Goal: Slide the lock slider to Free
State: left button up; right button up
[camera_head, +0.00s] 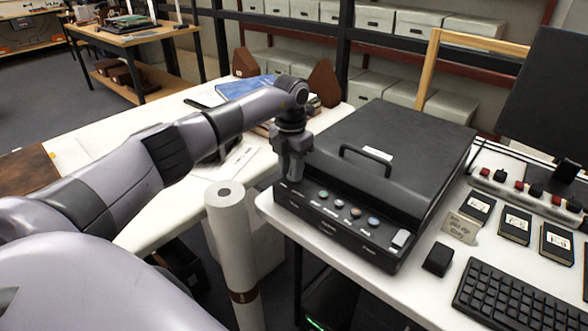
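The black flatbed machine (403,145) has a closed lid with a bar handle (366,160). My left gripper (292,178) points down at the left end of this panel. It covers that corner, and the lock slider cannot be made out; it may be hidden behind the gripper. The labels are too small to read. I cannot tell whether the fingers touch the panel or are open or shut. My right gripper is not in view.
A white paper roll (231,240) stands upright just left of the machine. Right of it are a small black block (438,259), a keyboard (520,300), a handwritten card (460,228), labelled black boxes and a monitor (545,90). A white table (130,135) lies left, under my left arm.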

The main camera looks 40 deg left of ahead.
pick_arm(q)
jog(key=shift+o, duration=0.6)
jog(key=shift+a+r, duration=0.1)
jog(key=shift+r, duration=3.5)
